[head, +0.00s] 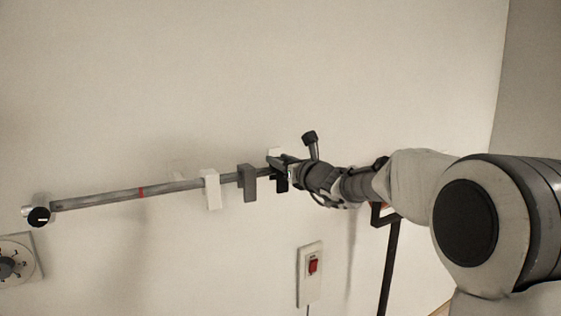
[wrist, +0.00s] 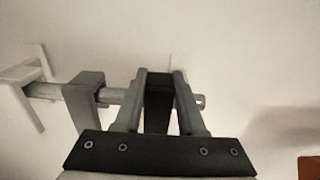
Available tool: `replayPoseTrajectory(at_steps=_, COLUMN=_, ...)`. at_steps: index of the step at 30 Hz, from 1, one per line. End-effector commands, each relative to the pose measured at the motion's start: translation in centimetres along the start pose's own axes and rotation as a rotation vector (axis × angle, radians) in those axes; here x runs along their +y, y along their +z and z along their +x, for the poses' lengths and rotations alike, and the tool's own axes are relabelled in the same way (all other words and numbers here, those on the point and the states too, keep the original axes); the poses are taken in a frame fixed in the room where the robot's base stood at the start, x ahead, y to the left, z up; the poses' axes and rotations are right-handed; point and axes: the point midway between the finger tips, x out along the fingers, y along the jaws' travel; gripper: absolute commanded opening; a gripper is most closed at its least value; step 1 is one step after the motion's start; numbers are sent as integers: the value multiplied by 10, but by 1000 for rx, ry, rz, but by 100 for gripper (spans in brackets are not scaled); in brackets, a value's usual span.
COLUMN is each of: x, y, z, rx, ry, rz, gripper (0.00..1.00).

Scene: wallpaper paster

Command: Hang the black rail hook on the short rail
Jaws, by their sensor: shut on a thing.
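The short rail (head: 95,198) is a grey bar along the wall with a red band near its left part. A white hook (head: 211,190) and a grey hook (head: 247,184) hang on it; the grey hook (wrist: 85,92) also shows in the wrist view. My gripper (head: 277,165) is at the rail's right end, shut on the black rail hook (wrist: 158,92). The hook is between the two fingers, at the rail, right of the grey hook and apart from it. The rail tip (wrist: 201,100) shows just right of the fingers. The fingers hide whether the hook rests on the rail.
A black knob (head: 38,216) is at the rail's left end, above a round dial (head: 8,265). A red switch on a white plate (head: 309,285) is on the wall below my gripper. A dark upright bar (head: 390,255) stands beneath my arm. The rail left of the white hook is clear.

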Motion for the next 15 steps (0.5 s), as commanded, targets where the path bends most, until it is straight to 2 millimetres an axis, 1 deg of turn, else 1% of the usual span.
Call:
replayPoseTrajectory(at_steps=6, x=0, y=-6, z=0, rx=0, ry=0, rz=0, gripper=0)
replayPoseTrajectory(at_steps=7, x=0, y=-5, z=0, rx=-1, ry=0, rz=0, gripper=43)
replayPoseTrajectory(at_steps=11, x=0, y=-4, z=0, rx=0, ry=0, rz=0, gripper=66)
replayPoseTrajectory(at_steps=12, x=0, y=-4, z=0, rx=0, ry=0, rz=0, gripper=73)
replayPoseTrajectory(at_steps=15, x=0, y=-4, z=0, rx=0, ry=0, rz=0, gripper=74)
